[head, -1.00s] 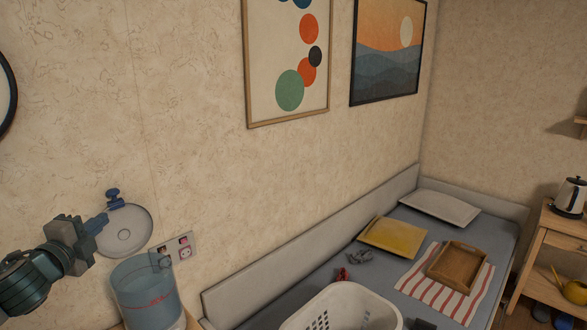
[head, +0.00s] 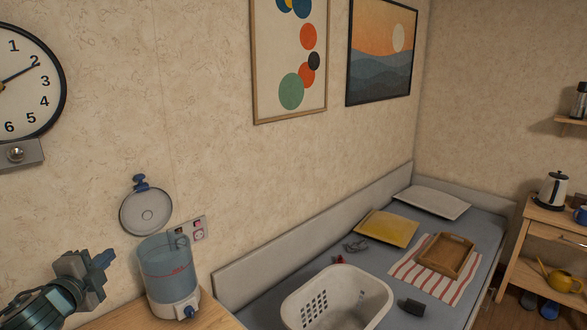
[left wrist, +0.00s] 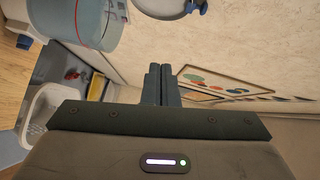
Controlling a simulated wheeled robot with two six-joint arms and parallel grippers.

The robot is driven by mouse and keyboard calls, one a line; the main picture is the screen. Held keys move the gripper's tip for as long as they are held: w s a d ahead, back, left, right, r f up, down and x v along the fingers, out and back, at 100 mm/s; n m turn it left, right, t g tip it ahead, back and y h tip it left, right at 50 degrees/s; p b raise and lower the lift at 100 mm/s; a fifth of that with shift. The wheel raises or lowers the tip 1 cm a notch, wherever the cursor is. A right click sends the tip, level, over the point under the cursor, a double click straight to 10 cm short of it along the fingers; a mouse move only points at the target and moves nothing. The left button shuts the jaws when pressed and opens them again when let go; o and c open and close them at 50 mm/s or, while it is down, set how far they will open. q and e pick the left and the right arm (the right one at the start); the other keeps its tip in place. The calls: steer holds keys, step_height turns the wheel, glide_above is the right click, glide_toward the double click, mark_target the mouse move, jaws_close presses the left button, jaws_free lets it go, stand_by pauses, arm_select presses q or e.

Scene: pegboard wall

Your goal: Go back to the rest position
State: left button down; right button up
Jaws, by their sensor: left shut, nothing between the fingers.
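My left gripper (head: 104,260) is at the lower left of the head view, in front of the wall and left of the water dispenser. In the left wrist view its two dark fingers (left wrist: 161,84) are together with nothing between them. A round grey lid-like disc (head: 146,212) hangs on the wall from a blue hook (head: 140,182), above and to the right of the gripper and apart from it. My right gripper is in neither view.
The clear water dispenser (head: 168,278) stands on a wooden surface (head: 225,318) close to my left gripper. A wall socket (head: 199,229) is beside it. A white basket (head: 337,298), cushions and a wooden tray (head: 447,256) are on the bed. A clock (head: 25,85) hangs at upper left.

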arm_select(q)
steer(key=s+d+f+n+g+y, duration=0.1)
steer(key=s+d+f+n+g, duration=0.25)
steer(key=s+f, duration=0.45)
steer(key=s+d+f+n+g+y, duration=0.15)
steer(key=s+d+f+n, duration=0.25)
steer(key=f, duration=0.7)
steer(key=s+d+f+n+g+h, duration=0.1)
steer(key=s+d+f+n+g, duration=0.3)
steer(key=s, duration=0.6)
steer(key=s+d+f+n+g+h, duration=0.2)
steer(key=s+d+f+n+g, duration=0.15)
steer(key=s+d+f, duration=0.45)
steer(key=s+a+f+g, duration=0.1)
steer(key=s+a+f, duration=0.1)
steer(key=f, duration=1.4)
steer(key=s+a+f+g, duration=0.1)
steer(key=a+f, duration=0.2)
steer(key=f, duration=1.2)
steer(key=s+f+g, duration=0.1)
steer(key=s+f, duration=1.6)
steer(key=s, duration=0.1)
steer(key=shift+a, duration=0.3)
steer(key=shift+s+y, duration=0.15)
steer(key=shift+y, duration=0.1)
